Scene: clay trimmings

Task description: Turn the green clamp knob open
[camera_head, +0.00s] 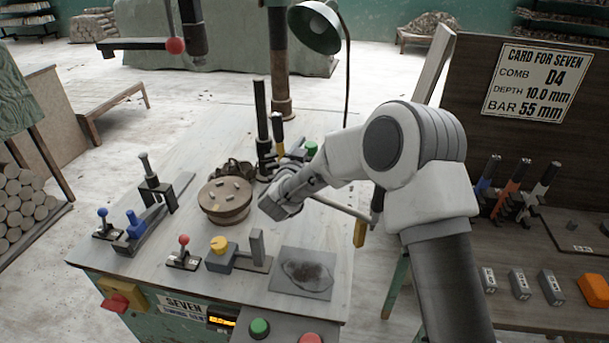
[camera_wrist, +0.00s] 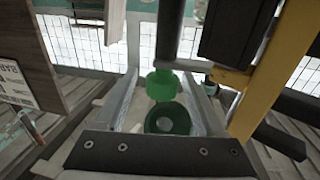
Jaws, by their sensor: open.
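The green clamp knob (camera_head: 311,148) shows small in the head view, beside the dark upright post at the back of the bench and partly hidden by my arm. In the wrist view, a green knob (camera_wrist: 162,86) sits at the end of a dark vertical bar, between the two fingers of my gripper (camera_wrist: 163,78). A darker green round part (camera_wrist: 167,119) with a pale centre lies just below it. The fingers stand apart on either side of the green parts. I cannot tell whether either finger touches the knob.
A yellow bar (camera_wrist: 270,75) and a dark block (camera_wrist: 232,35) stand close right of my gripper. A green lamp (camera_head: 318,27) overhangs the back.

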